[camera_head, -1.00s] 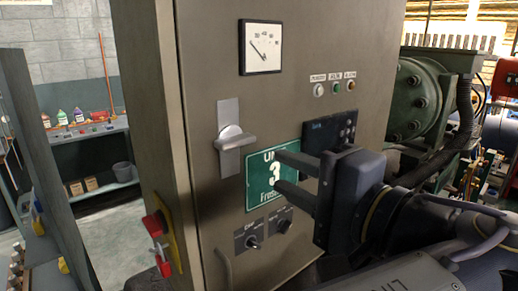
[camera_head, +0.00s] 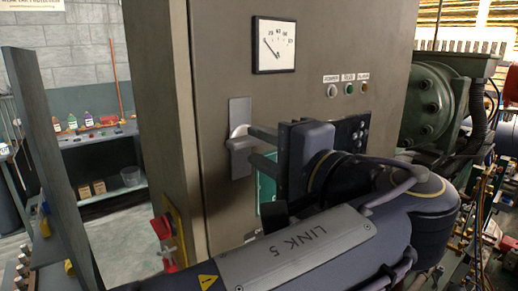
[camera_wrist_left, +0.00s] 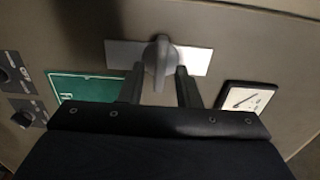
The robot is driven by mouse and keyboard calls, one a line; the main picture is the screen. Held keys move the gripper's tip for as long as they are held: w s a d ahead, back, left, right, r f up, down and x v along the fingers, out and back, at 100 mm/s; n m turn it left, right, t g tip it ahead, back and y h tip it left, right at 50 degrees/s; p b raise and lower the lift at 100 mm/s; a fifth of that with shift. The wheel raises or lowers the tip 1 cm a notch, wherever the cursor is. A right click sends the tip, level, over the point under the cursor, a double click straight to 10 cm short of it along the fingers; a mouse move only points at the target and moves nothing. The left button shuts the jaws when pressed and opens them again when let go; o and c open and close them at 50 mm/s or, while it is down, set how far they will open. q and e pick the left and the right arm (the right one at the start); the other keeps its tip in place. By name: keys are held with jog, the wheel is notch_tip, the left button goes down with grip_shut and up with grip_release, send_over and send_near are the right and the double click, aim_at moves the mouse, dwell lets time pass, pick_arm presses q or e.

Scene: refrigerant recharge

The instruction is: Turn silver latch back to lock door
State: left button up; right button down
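The silver latch (camera_head: 240,143) is a lever on an upright plate on the grey cabinet door (camera_head: 215,60); its handle lies crosswise to the plate, pointing right. My left gripper (camera_head: 254,145) is open just right of the latch, one finger above and one below the handle's level. In the left wrist view the latch handle (camera_wrist_left: 158,62) stands between the two open fingers (camera_wrist_left: 160,72), with a visible gap on each side. Contact is not visible. My right gripper is not in view.
A gauge (camera_head: 275,45) and several indicator lights (camera_head: 349,88) sit above on the door. A green sign (camera_head: 266,187) is partly hidden behind my gripper. A red and yellow switch (camera_head: 167,235) is at the lower left. Green machinery (camera_head: 427,105) stands at the right.

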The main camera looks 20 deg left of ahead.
pick_arm(q)
jog(key=shift+w+a, duration=0.2)
jog(key=shift+a, duration=0.05)
jog(key=shift+c, duration=0.5)
jog(key=shift+d, duration=0.1)
grip_shut()
jog(key=shift+r+m+p, duration=0.1)
jog(key=shift+m+p, duration=0.3)
jog(key=shift+p, duration=0.2)
jog(key=shift+m+p, duration=1.8)
jog(key=shift+p, duration=0.35)
jog(key=shift+m, duration=0.8)
jog(key=m, duration=0.3)
jog(key=shift+s, duration=0.1)
